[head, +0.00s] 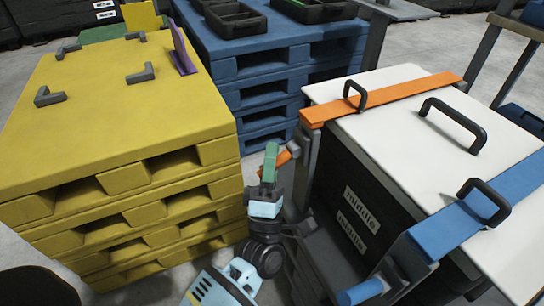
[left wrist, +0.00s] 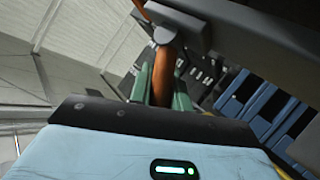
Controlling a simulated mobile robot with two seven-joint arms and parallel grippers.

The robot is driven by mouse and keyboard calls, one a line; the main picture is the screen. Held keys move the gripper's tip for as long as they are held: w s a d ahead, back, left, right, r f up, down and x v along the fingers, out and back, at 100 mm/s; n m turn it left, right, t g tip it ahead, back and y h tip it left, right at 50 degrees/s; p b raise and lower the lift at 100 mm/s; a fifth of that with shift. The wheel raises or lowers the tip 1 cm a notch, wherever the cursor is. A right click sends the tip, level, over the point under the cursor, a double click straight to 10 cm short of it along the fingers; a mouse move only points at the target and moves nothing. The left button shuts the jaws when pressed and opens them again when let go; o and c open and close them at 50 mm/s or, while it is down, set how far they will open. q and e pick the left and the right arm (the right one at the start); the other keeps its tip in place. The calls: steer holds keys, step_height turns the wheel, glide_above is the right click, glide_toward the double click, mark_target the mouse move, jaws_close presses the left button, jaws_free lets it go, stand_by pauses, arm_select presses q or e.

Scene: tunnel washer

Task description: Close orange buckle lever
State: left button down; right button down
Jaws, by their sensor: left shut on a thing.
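The orange buckle lever (head: 284,157) sticks out at a slant from the side of the cart, below the near end of the orange strap (head: 395,92). My left gripper (head: 270,162) has its green fingers around the lever and is shut on it. The left wrist view shows the orange lever (left wrist: 165,75) running down between the green fingers (left wrist: 164,92), with its upper end at a grey bracket. The fingers partly hide the lever in both views. My right gripper is not in view.
A white-topped container (head: 400,130) with black handles and a blue strap (head: 480,205) stands right. A blue lever (head: 360,292) sits at bottom. Yellow pallets (head: 120,110) stand close left of my gripper, blue pallets (head: 275,55) behind. The floor gap between pallets and cart is narrow.

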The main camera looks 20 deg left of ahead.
arm_select(q)
steer(key=c, duration=1.3)
jaws_free()
steer(key=shift+f, duration=0.1)
steer(key=v, duration=0.8)
steer(key=shift+w, duration=0.1)
